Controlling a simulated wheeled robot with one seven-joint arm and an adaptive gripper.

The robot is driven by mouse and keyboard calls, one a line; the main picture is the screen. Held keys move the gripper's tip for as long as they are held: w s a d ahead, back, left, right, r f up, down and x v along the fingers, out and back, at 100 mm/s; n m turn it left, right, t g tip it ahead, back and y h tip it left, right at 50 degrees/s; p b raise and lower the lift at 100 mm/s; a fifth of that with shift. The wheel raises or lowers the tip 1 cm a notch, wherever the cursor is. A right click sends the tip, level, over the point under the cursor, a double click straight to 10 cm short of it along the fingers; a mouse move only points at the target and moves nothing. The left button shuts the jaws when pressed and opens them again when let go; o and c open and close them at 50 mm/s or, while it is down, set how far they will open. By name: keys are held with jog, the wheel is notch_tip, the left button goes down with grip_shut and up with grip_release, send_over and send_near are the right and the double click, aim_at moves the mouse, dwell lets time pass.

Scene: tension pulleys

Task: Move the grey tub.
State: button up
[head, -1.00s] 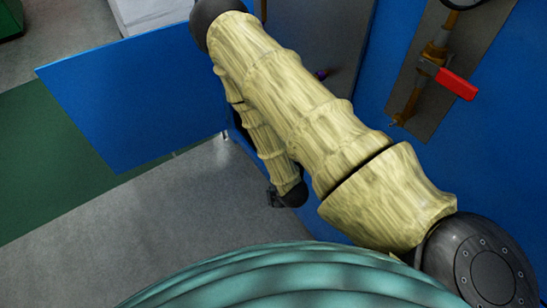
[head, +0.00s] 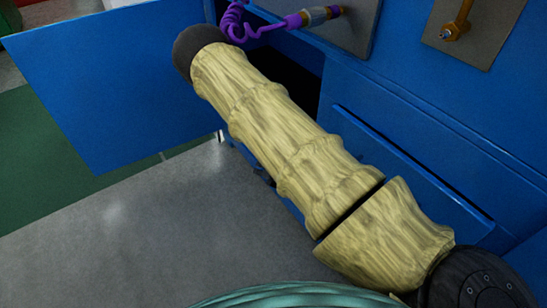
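No grey tub can be made out in the head view. My pale, ridged arm crosses the picture from lower right to upper left. Its far end stops in front of a dark opening in a blue cabinet (head: 400,150). The blue door (head: 115,80) of the cabinet stands open to the left. My gripper does not show; it seems hidden behind the arm or inside the opening. Whether it holds anything cannot be seen.
A purple coiled hose (head: 233,20) with a metal fitting hangs at the top. A brass valve (head: 457,25) sits on a grey plate at upper right. A long drawer front (head: 415,160) lies right of the arm. Grey floor (head: 150,235) is clear at lower left.

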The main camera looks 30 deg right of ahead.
jog(key=w+d+f+n+t+b, duration=0.2)
jog(key=w+d+f+n+b, duration=0.15)
jog(key=w+n+b, duration=0.4)
jog(key=w+d+n+t+b, duration=0.1)
jog(key=w+d+n+b, duration=0.1)
jog(key=w+d+b, duration=0.2)
jog(key=shift+w+d+b, duration=0.2)
jog(key=shift+d+b, duration=1.65)
jog(key=shift+b, duration=1.85)
